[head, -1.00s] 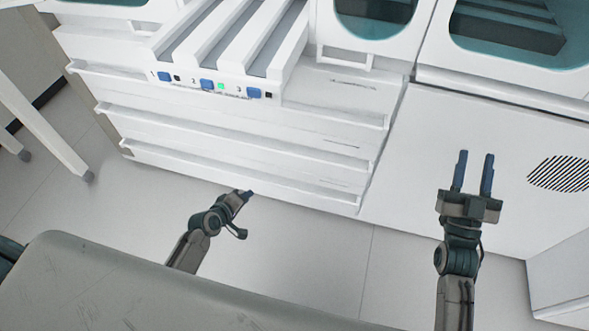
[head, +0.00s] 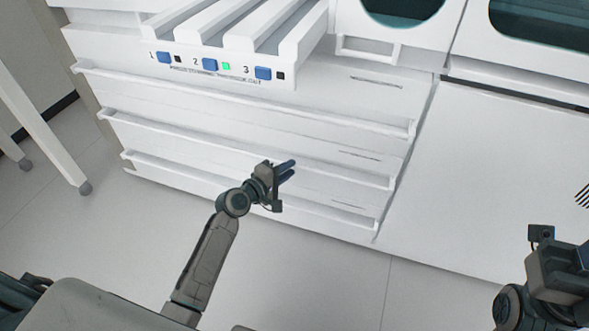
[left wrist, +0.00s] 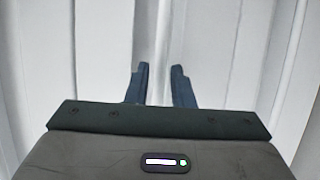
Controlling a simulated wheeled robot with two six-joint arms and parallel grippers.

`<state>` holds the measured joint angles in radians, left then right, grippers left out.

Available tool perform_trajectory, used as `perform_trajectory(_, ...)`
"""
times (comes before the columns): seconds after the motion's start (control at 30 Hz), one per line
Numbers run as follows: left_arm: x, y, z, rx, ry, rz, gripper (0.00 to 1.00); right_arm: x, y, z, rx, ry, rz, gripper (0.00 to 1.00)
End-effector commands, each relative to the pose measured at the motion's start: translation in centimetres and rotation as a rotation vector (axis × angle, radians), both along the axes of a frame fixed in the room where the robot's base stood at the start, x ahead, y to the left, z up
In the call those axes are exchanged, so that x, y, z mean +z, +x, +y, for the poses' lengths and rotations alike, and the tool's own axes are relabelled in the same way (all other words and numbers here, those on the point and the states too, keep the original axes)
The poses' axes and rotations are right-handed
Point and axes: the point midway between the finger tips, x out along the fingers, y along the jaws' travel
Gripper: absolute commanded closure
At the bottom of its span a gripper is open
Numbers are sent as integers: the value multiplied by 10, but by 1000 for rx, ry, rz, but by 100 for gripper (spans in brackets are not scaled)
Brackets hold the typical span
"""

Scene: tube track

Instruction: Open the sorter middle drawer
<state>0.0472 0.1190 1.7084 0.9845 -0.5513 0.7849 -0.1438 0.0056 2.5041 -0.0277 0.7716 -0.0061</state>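The white sorter has a stack of drawers with long rail handles. The middle drawer (head: 165,127) looks shut, its front level with its neighbours. My left gripper (head: 288,170) is in front of the sorter, over the middle drawer's right half in the head view; whether it touches the handle cannot be told. In the left wrist view its two dark blue fingers (left wrist: 162,82) are apart with nothing clearly between them, facing white ridges of the drawer fronts. My right gripper (head: 565,270) is at the lower right, away from the drawers; its fingertips are not clear.
The top drawer (head: 250,103) and bottom drawer (head: 335,218) also look shut. Above them are blue buttons (head: 210,65) numbered 1 to 3, with a green light beside 2. A white table leg (head: 40,125) stands at the left. The floor (head: 140,225) before the sorter is clear.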

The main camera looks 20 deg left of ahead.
Motion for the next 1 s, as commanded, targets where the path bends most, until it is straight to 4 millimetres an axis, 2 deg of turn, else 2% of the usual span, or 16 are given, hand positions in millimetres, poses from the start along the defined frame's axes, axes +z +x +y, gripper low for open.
perform_trajectory(0.2, -6, 25, -12, -1, 0, 0, 79, -7, 0, 0, -6, 8, -4, 64)
perform_trajectory(0.57, -7, 29, -14, 0, 2, 1, 79, -7, 1, 0, -8, 11, -4, 64)
perform_trajectory(0.7, -7, 29, -14, 0, 2, 1, 100, -7, 1, 0, -8, 11, -4, 64)
perform_trajectory(1.0, -7, 29, -14, 0, 2, 1, 100, -6, 1, 0, -7, 12, -4, 64)
